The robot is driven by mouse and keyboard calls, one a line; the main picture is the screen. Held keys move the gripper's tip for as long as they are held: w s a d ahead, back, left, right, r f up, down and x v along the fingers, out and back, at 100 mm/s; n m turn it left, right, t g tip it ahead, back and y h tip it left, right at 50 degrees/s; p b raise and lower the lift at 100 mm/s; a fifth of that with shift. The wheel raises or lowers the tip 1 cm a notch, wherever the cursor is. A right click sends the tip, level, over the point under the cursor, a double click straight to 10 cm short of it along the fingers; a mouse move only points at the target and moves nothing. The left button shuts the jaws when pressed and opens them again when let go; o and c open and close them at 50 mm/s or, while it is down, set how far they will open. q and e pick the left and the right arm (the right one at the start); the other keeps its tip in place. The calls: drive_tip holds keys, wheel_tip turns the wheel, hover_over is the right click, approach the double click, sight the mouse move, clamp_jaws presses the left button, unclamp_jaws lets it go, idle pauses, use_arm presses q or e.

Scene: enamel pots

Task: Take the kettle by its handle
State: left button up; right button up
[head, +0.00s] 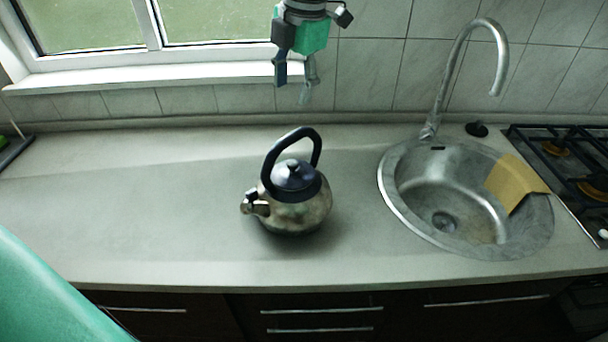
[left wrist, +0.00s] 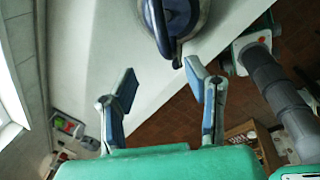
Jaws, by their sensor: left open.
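The kettle (head: 294,212) stands upright on the grey counter, left of the sink, with its spout to the left. It has a dark lid and a dark arched handle (head: 268,170) rising over it. My left gripper (head: 296,88) is open and empty, above and apart from the handle in the head view. In the left wrist view the open fingers (left wrist: 160,82) point toward the kettle (left wrist: 185,18), cut off by the top edge. The dark handle (left wrist: 158,25) shows there beyond the fingertips. My right gripper is not in view.
The round steel sink (head: 405,215) with a tall tap (head: 441,90) lies right of the kettle. A tan cloth (head: 516,183) hangs over its rim. A gas hob (head: 572,160) is at the far right. The counter (head: 130,210) left of the kettle is clear.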

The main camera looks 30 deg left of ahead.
sight(287, 139)
use_arm(q)
drive_tip(key=a+f, duration=0.1)
drive_tip(key=f, duration=0.4)
drive_tip(key=a+f, duration=0.1)
drive_tip(key=f, duration=0.2)
drive_tip(key=shift+w+a, duration=0.15)
drive_tip(key=shift+a, duration=0.15)
drive_tip(key=shift+w+d+f, duration=0.15)
drive_tip(key=shift+f, duration=0.35)
drive_tip(key=f, duration=0.4)
drive_tip(key=shift+d+f+p, duration=0.1)
drive_tip(key=shift+d+p, duration=0.1)
drive_tip(key=shift+p, duration=0.2)
drive_tip(key=shift+f, duration=0.2)
drive_tip(key=shift+a, duration=0.25)
